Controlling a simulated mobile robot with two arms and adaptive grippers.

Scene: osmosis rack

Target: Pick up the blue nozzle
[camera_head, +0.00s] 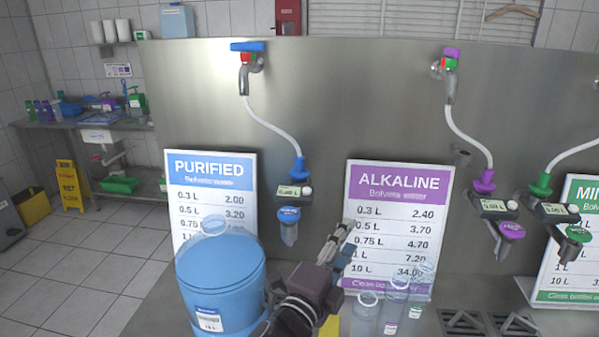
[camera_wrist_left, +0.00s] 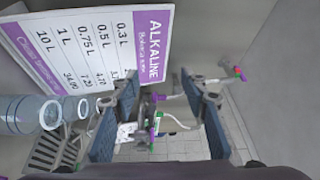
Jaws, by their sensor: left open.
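The blue nozzle (camera_head: 289,216) hangs below a grey meter with a small display, at the end of a white hose from the blue-handled tap, in front of the steel panel. It has a blue disc and a clear lower end. My left gripper (camera_head: 343,243) is open, to the right of the nozzle and slightly lower in the head view, apart from it. In the left wrist view my left gripper (camera_wrist_left: 160,120) has its two dark pads wide apart. The purple nozzle shows beyond them; I cannot make out the blue nozzle there. My right gripper is not in view.
A blue bucket (camera_head: 222,285) stands at the left front. The purified sign (camera_head: 211,185) and alkaline sign (camera_head: 397,225) lean on the panel. Clear bottles (camera_head: 366,312) stand right of my arm. A purple nozzle (camera_head: 511,230) and green nozzle (camera_head: 578,234) hang farther right.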

